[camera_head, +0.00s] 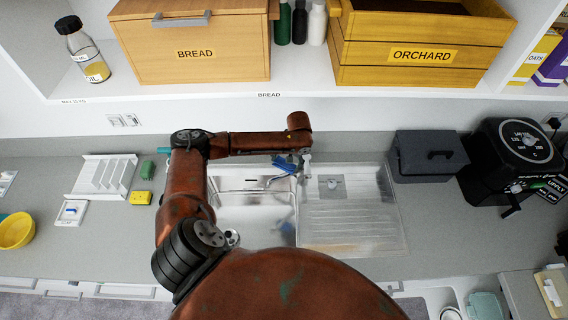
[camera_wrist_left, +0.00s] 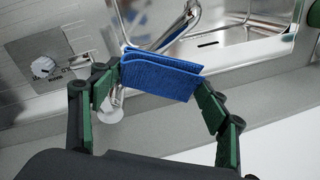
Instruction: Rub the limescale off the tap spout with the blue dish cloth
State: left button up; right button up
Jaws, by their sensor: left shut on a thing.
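The blue dish cloth (camera_wrist_left: 160,76) is folded between the fingers of my left gripper (camera_wrist_left: 157,88), which is shut on it. In the head view the cloth (camera_head: 284,164) shows as a small blue patch over the back of the sink. The chrome tap spout (camera_wrist_left: 178,34) rises behind the cloth in the left wrist view and curves over the sink. The cloth overlaps the lower spout in that view; I cannot tell whether they touch. The tap's base is partly hidden by the left finger. No limescale can be made out. My right gripper is not in view.
The steel sink (camera_head: 255,222) has a drainer (camera_head: 350,215) on its right. A white rack (camera_head: 102,176), a yellow sponge (camera_head: 141,198) and a green one (camera_head: 148,171) are left of it. A dark grey box (camera_head: 428,157) and a black appliance (camera_head: 512,155) stand right. A shelf with crates overhangs the back.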

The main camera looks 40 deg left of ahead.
pick_arm(q)
jog(key=shift+w+r, duration=0.15)
jog(key=shift+r, duration=0.15)
jog(key=shift+r, duration=0.1)
jog(key=shift+w+d+r+p, duration=0.1)
jog(key=shift+w+r+p, duration=0.25)
jog(key=shift+r, duration=0.2)
jog(key=shift+w+r, duration=0.25)
jog(key=shift+r, duration=0.45)
